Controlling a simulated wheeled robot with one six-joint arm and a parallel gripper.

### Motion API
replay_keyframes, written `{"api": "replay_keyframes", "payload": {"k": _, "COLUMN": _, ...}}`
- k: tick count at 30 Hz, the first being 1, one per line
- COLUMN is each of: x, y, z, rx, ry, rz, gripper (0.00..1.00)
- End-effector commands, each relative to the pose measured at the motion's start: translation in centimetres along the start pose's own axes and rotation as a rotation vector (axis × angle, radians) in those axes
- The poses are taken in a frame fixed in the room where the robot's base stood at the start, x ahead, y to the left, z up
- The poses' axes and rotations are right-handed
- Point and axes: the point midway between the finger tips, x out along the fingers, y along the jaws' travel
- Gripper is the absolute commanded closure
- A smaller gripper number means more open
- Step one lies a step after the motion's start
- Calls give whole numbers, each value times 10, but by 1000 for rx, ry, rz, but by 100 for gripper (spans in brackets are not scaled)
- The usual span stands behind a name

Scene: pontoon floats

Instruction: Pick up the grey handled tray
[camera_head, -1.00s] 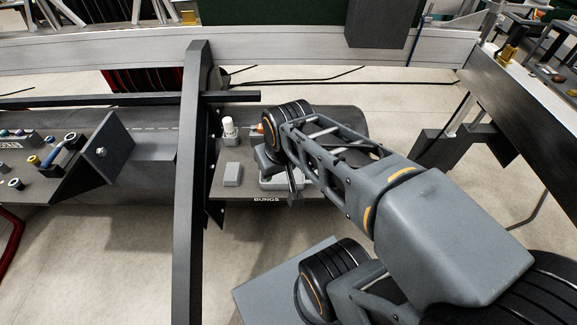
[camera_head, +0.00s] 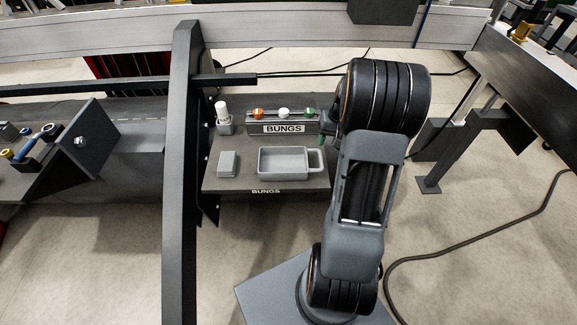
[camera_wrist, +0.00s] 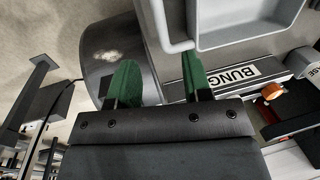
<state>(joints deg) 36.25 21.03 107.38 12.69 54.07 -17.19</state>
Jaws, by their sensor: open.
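The grey handled tray (camera_head: 284,177) is a shallow, empty rectangular dish lying flat on a dark shelf (camera_head: 235,185). Its loop handle (camera_head: 319,161) points right in the head view. In the wrist view the tray (camera_wrist: 240,38) is at the upper right, with its handle (camera_wrist: 159,30) at the top centre. My gripper (camera_wrist: 158,73) is open, its two green fingers apart and empty, just short of the handle. In the head view my gripper (camera_head: 321,141) is mostly hidden behind my arm, close to the handle's far side.
A rack marked BUNGS (camera_head: 284,128) with orange, white and green knobs stands behind the tray. A white-capped bottle (camera_head: 223,117) and a grey block (camera_head: 228,163) are left of it. A dark upright post (camera_head: 181,180) stands left of the shelf.

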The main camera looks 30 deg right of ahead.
Motion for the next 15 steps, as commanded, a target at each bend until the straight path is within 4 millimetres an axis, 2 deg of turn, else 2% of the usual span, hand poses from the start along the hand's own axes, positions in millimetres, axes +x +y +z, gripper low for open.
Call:
{"api": "replay_keyframes", "payload": {"k": 1, "x": 11, "y": 0, "z": 1, "rx": 0, "ry": -4, "rz": -1, "gripper": 55}}
{"api": "replay_keyframes", "payload": {"k": 6, "x": 34, "y": -1, "z": 0, "rx": 0, "ry": -2, "rz": -1, "gripper": 55}}
{"api": "replay_keyframes", "payload": {"k": 15, "x": 52, "y": -1, "z": 1, "rx": -1, "ry": -2, "rz": 0, "gripper": 55}}
